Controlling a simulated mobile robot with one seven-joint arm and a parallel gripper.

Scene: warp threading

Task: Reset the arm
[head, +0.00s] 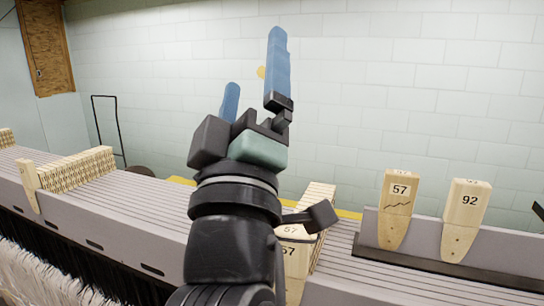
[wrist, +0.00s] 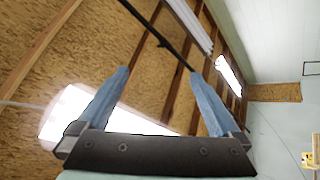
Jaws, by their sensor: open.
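My gripper (head: 253,80) is raised in the middle of the head view, with its blue fingers pointing up and standing apart. It is open, with nothing between the fingers. In the wrist view the two blue fingers (wrist: 165,100) are spread, with the ceiling behind them. My dark forearm hides part of the loom top below. A wooden block marked 57 (head: 296,255) is partly hidden behind my arm.
A grey slatted loom bed (head: 130,210) runs across below. Wooden combs (head: 75,172) stand at left. Wooden tags marked 57 (head: 398,205) and 92 (head: 466,215) stand upright at right. A white block wall (head: 400,80) is behind. The wrist view shows a wood-panelled ceiling (wrist: 160,65) with lights.

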